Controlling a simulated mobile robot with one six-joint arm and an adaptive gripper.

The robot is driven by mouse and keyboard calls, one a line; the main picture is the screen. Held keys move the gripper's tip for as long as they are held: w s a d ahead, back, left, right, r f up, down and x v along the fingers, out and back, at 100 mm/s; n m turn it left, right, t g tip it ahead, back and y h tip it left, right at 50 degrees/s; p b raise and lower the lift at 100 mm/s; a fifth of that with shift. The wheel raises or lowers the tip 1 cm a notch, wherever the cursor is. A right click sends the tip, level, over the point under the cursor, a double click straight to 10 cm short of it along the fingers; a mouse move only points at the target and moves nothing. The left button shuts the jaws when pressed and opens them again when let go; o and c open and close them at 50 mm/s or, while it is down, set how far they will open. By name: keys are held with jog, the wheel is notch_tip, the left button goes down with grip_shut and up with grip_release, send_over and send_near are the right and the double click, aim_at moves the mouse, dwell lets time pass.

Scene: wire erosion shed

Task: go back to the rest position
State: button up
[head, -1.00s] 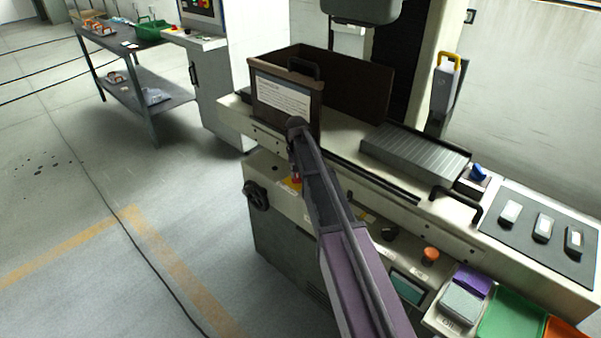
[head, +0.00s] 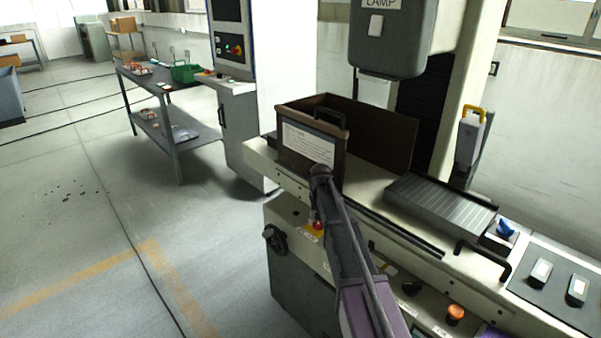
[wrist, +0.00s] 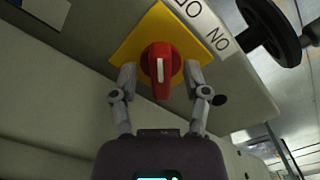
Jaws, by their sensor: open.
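My gripper (wrist: 160,82) is open in the wrist view, its two fingers spread apart. A red rotary switch (wrist: 161,68) with a white mark on its handle, on a yellow plate (wrist: 130,45), shows between and beyond the fingertips. I cannot tell whether the fingers touch it. In the head view my arm reaches up from the bottom in front of the machine (head: 298,285). The red switch (head: 317,225) shows just left of my arm, but my fingers are hidden there.
A brown box-like guard (head: 375,135) and a ribbed grey plate (head: 440,204) sit on the machine bed. A black handwheel (head: 275,239) is left of the switch. A workbench (head: 150,85) with a green crate (head: 185,73) stands behind. The floor at left is clear.

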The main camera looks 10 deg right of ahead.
jog(key=s+r+p, duration=0.3)
jog(key=s, duration=0.6)
jog(key=s+r+n+p, duration=0.1)
jog(key=s+r+p, duration=0.2)
jog(key=s, duration=0.7)
jog(key=s+r+p, duration=0.3)
jog(key=s, duration=0.7)
jog(key=shift+d+r+n, duration=0.25)
jog(key=shift+d+n, duration=0.05)
jog(key=shift+d, duration=0.15)
jog(key=shift+w, duration=0.1)
